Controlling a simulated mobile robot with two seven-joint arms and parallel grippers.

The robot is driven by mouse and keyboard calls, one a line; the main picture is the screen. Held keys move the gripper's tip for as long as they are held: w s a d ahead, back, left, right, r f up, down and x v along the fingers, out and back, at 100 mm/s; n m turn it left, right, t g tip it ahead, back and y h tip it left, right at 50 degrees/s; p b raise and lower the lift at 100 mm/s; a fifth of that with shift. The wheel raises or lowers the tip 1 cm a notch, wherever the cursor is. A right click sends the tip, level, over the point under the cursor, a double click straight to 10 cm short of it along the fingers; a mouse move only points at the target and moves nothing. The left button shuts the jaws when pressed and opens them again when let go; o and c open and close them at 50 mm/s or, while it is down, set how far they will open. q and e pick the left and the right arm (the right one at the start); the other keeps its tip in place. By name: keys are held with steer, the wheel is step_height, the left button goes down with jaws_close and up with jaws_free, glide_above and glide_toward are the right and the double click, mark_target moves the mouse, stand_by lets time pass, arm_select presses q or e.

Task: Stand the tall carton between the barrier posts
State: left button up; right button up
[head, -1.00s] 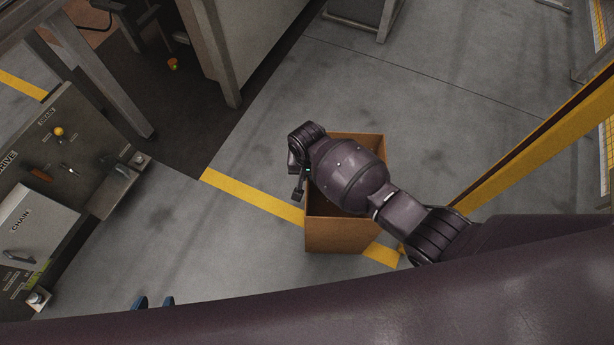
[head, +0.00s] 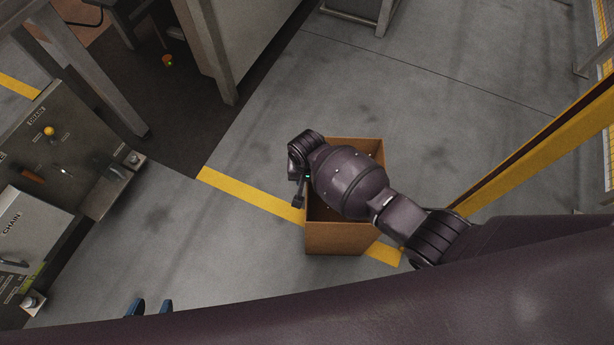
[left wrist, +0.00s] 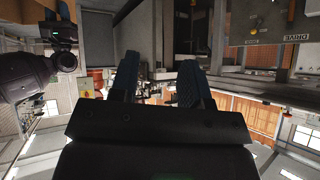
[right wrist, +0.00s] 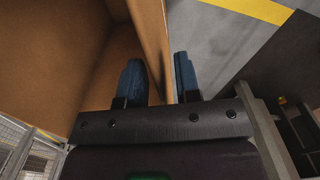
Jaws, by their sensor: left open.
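The tall carton (head: 342,238) is brown, open at the top and upright in the head view; whether its base touches the floor I cannot tell. My right gripper (head: 303,196) is at its left wall, its arm crossing over the opening. A yellow barrier piece (head: 545,135) rises at the right; separate posts cannot be told.
A control panel (head: 70,150) with knobs and handles stands at the left. Yellow floor tape (head: 245,193) runs to the carton. A grey machine (head: 245,40) stands on a dark mat at the back. Grey floor (head: 430,100) behind the carton is clear.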

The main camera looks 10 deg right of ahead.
steer(key=r, duration=0.1)
steer(key=r+p, duration=0.1)
steer(key=r, duration=0.2)
steer(key=shift+w+r+p, duration=0.1)
steer(key=shift+w+p, duration=0.15)
steer(key=shift+p, duration=0.15)
arm_select(q)
steer(key=shift+s+a+r+n+p, duration=0.2)
steer(key=shift+r+n+p, duration=0.1)
steer(key=shift+r+p, duration=0.45)
steer(key=shift+s+a+r+n+p, duration=0.1)
steer(key=shift+s+r+n+p, duration=0.15)
steer(key=shift+r+p, duration=0.5)
arm_select(e)
step_height(320, 180, up, 8)
steer(key=shift+s, duration=0.25)
arm_select(q)
steer(key=shift+w+f, duration=0.2)
